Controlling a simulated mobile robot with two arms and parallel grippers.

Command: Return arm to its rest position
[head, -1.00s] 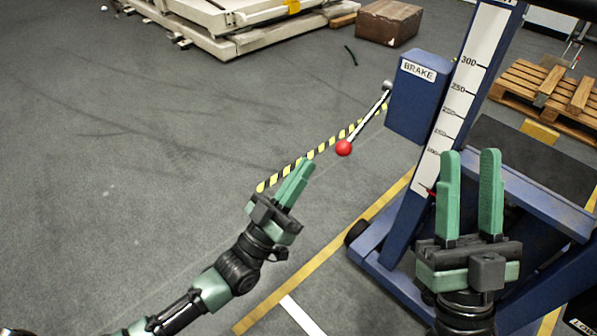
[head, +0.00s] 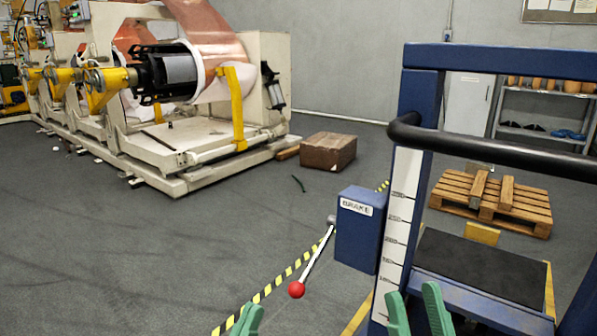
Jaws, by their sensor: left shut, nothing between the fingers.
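My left gripper (head: 247,316) shows only its green fingertips at the bottom edge of the head view. They are together with nothing between them. The red ball (head: 297,289) of the brake lever is up and to the right of them, apart in the picture. My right gripper (head: 414,294) shows two green fingertips spread apart and empty, in front of the blue lift's lower part. The rest of both grippers and both arms is below the picture. The lever (head: 318,250) slants down from the blue BRAKE box (head: 358,230).
The blue lift (head: 422,95) with a black handlebar (head: 490,146) stands at the right. Behind are a wooden pallet (head: 450,190), a brown box (head: 328,152) and a large machine with a copper foil roll (head: 208,42).

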